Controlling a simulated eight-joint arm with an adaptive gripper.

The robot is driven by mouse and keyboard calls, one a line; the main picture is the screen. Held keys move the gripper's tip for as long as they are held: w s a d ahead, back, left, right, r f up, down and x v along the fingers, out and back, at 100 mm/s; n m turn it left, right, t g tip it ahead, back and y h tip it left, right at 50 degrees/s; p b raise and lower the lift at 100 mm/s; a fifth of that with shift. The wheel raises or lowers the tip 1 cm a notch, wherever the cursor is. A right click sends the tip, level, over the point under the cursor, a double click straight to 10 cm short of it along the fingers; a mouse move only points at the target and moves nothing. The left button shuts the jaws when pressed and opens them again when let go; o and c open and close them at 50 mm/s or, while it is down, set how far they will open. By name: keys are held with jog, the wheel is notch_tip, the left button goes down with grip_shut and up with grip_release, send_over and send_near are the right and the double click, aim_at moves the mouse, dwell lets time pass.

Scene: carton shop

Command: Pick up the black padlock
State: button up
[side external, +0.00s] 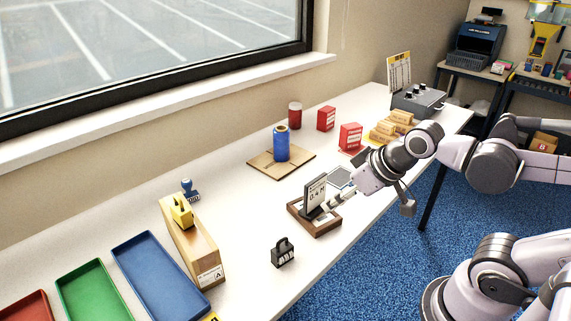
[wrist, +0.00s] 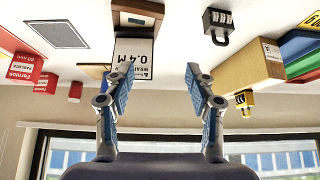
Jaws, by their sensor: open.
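The black padlock (side external: 282,252) stands upright on the white table near its front edge, shackle up, in the side external view. It also shows at the top of the wrist view (wrist: 217,22), where the picture is upside down. My gripper (side external: 334,203) is beside the "0.4 M" sign (side external: 315,192) on its wooden base (side external: 313,221), up and to the right of the padlock. In the wrist view my gripper (wrist: 160,88) has its two fingers spread with nothing held between them. The padlock is apart from the fingers. The gripper partly covers the sign's base.
Blue (side external: 160,266) and green (side external: 93,292) trays lie farther left. A blue cylinder (side external: 281,145) stands on cardboard behind. The table around the padlock is clear.

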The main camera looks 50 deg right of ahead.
jog(key=w+a+n+g, duration=0.3)
jog(key=w+a+n, duration=0.15)
jog(key=n, duration=0.35)
jog(key=n+g, duration=0.4)
jog(key=n, duration=0.4)
send_over(283, 249)
jog(key=f, duration=0.2)
jog(key=shift+w+f, duration=0.2)
jog(key=shift+f, duration=0.2)
jog(key=shift+a+f+n, duration=0.15)
jog(key=shift+f+n, duration=0.15)
jog(key=shift+f, duration=0.15)
notch_tip(283, 249, down, 4)
jog(key=shift+f, duration=0.1)
jog(key=shift+s+f, duration=0.2)
jog(key=shift+f, duration=2.75)
grip_shut()
